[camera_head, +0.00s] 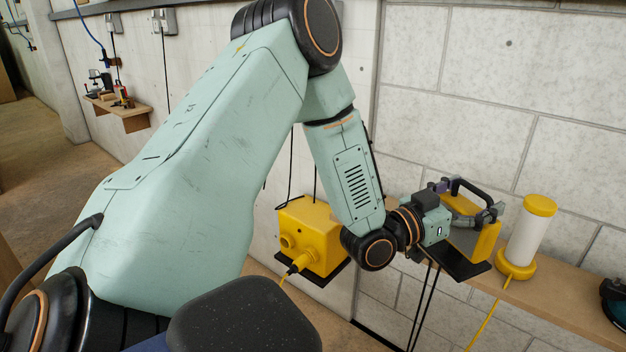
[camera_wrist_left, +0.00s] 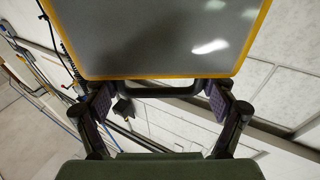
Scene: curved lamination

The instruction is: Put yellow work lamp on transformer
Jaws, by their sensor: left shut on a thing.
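The yellow work lamp (camera_head: 485,241) has a flat grey panel, a yellow frame and a black handle. My left gripper (camera_head: 467,202) is shut on it at the right of the head view, near the wall. In the left wrist view the lamp's grey panel (camera_wrist_left: 160,38) fills the top, and its black handle lies between the fingers (camera_wrist_left: 160,92). A yellow box (camera_head: 318,232), which looks like the transformer, sits on a black plate left of my left wrist. A cable plugs into its front. The lamp is apart from this box. My right gripper is not in view.
A white and yellow cylinder (camera_head: 530,235) stands on a wooden shelf (camera_head: 565,295) just right of the lamp. A black plate (camera_head: 460,262) with hanging cords lies below the lamp; I cannot tell if they touch. A small tool shelf (camera_head: 135,113) is at far left.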

